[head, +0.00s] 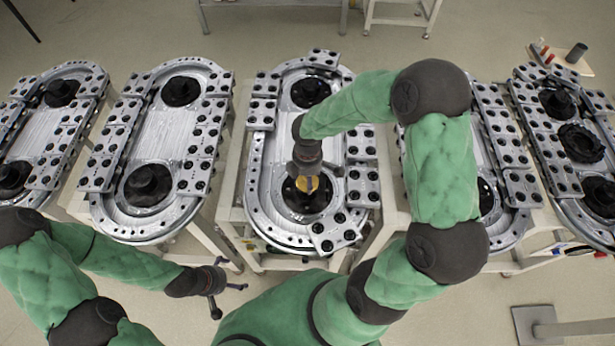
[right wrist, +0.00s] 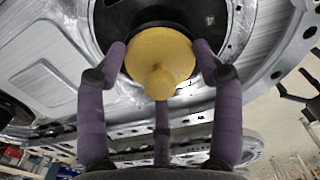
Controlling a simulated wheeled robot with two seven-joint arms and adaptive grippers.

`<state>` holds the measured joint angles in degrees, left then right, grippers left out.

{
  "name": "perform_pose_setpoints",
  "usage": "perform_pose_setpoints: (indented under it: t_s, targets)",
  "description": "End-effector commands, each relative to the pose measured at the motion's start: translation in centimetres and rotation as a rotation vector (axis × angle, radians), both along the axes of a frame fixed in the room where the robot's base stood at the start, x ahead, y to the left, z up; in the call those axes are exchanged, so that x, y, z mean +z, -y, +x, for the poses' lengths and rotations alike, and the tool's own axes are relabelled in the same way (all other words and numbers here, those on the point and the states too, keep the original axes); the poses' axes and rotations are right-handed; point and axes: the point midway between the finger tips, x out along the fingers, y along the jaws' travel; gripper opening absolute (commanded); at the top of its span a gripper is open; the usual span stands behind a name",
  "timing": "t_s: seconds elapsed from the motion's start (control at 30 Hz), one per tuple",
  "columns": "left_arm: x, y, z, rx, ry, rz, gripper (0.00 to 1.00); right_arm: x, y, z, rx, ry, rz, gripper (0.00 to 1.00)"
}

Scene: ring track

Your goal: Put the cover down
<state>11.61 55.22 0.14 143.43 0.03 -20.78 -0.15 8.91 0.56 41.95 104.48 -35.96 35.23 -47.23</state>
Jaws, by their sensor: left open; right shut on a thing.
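The cover is a yellow round piece with a knob (right wrist: 160,65), seen close in the right wrist view. In the head view a little of its yellow (head: 310,185) shows under my right gripper (head: 307,176). The purple fingers of that gripper (right wrist: 162,72) are shut around the cover. The cover is over the black round hub (head: 308,205) at the near end of the middle ring track (head: 262,205). I cannot tell whether it touches the hub. My left gripper (head: 232,288) is open and empty, low in front of the tracks, away from the cover.
Similar oval metal tracks stand on both sides, such as the left one (head: 160,215) and the far right one (head: 580,200). Bolted plates (head: 364,185) flank the middle track. A small table (head: 560,60) with cylinders stands at the back right. Floor shows between the stands.

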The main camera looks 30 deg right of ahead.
Motion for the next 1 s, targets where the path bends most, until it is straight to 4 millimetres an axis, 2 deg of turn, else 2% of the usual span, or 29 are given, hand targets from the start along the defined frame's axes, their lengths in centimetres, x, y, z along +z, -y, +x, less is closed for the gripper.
perform_pose_setpoints:
  t_s: [0.17,0.2,0.27,0.3,0.73,0.87,1.0]
  targets:
    - [-0.3,0.0,0.0,0.0,0.0,0.0,1.0,-0.4,0.0,0.0,0.0,-0.001,0.0,0.35]
    - [-0.3,0.0,0.0,0.0,0.0,0.0,1.0,-0.4,0.0,0.0,0.0,-0.001,0.0,0.7]
    - [-0.2,0.0,0.0,0.0,0.0,0.0,1.0,-0.3,0.0,0.0,0.0,-0.001,0.0,0.87]
    - [-0.2,0.0,0.0,0.0,0.0,0.0,1.0,-0.3,0.0,0.0,0.0,-0.001,0.0,0.91]
    - [0.1,0.0,0.0,0.0,0.0,0.0,1.0,0.1,0.0,0.0,0.0,-0.001,0.0,0.91]
    - [0.4,0.0,0.0,0.0,0.0,0.0,1.0,1.7,0.0,0.0,-0.001,0.001,0.0,0.91]
    - [1.0,0.0,0.0,0.0,0.0,0.0,1.0,4.6,0.0,0.1,0.0,0.003,0.0,0.91]
